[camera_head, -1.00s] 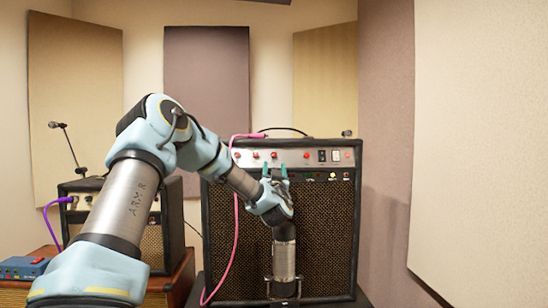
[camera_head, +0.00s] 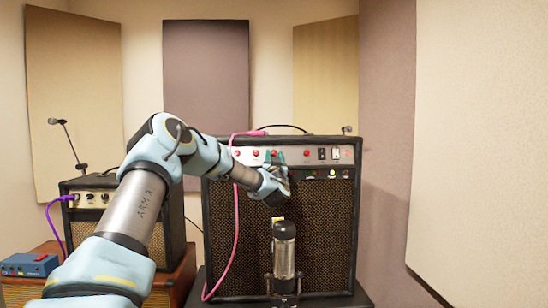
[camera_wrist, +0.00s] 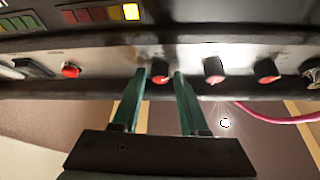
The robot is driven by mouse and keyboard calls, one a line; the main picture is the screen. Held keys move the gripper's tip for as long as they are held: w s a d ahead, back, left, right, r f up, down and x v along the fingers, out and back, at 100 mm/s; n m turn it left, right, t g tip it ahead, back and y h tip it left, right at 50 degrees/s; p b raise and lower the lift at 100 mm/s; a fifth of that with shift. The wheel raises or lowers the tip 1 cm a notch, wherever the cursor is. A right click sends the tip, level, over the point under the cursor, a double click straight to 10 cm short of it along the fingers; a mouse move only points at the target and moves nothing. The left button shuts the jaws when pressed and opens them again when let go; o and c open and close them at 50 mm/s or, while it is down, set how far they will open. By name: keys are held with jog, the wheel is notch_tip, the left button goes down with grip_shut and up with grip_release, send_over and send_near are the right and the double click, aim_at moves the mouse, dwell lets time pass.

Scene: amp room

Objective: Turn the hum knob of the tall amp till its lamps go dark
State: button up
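The tall amp (camera_head: 218,220) stands ahead, black with a brown grille and a silver panel along its top front. In the head view my gripper (camera_head: 275,156) is at that panel, pointing up at the knob row. In the wrist view one red-faced knob (camera_wrist: 161,73) lies between the tips of my open green fingers (camera_wrist: 159,74), with small gaps on both sides. Two more knobs (camera_wrist: 213,70) (camera_wrist: 267,71) are to its right; I cannot read which is the hum knob. A yellow lamp (camera_wrist: 131,11) glows; the red (camera_wrist: 83,14) and green (camera_wrist: 22,22) lamps look dimmer.
A dark and silver microphone (camera_head: 284,252) stands upright in front of the amp, below my gripper. A pink cable (camera_head: 236,230) hangs down the amp's left front. A smaller amp (camera_head: 88,196) sits on a wooden cabinet at left, with a blue box (camera_head: 30,264) beside it.

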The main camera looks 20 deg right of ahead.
grip_shut()
jog(key=b, duration=0.1)
jog(key=m+h+b, duration=0.1)
jog(key=b, duration=0.1)
jog(key=shift+s+d+f+m, duration=0.1)
jog(key=shift+d+f+m, duration=0.05)
jog(key=shift+f+m, duration=0.15)
jog(key=shift+r+m+g+h+b, duration=0.15)
jog(key=shift+m+g+h+b, duration=0.4)
jog(key=shift+m+b, duration=0.5)
jog(key=shift+a+r+m+g+h+b, duration=0.1)
jog(key=shift+a+m+g+h+b, duration=0.15)
jog(key=shift+m+h, duration=0.5)
jog(key=shift+a+r+m+g+h+b, duration=0.1)
jog(key=shift+m+g+h+b, duration=0.25)
jog(key=shift+m, duration=0.65)
jog(key=shift+o, duration=1.5)
grip_release()
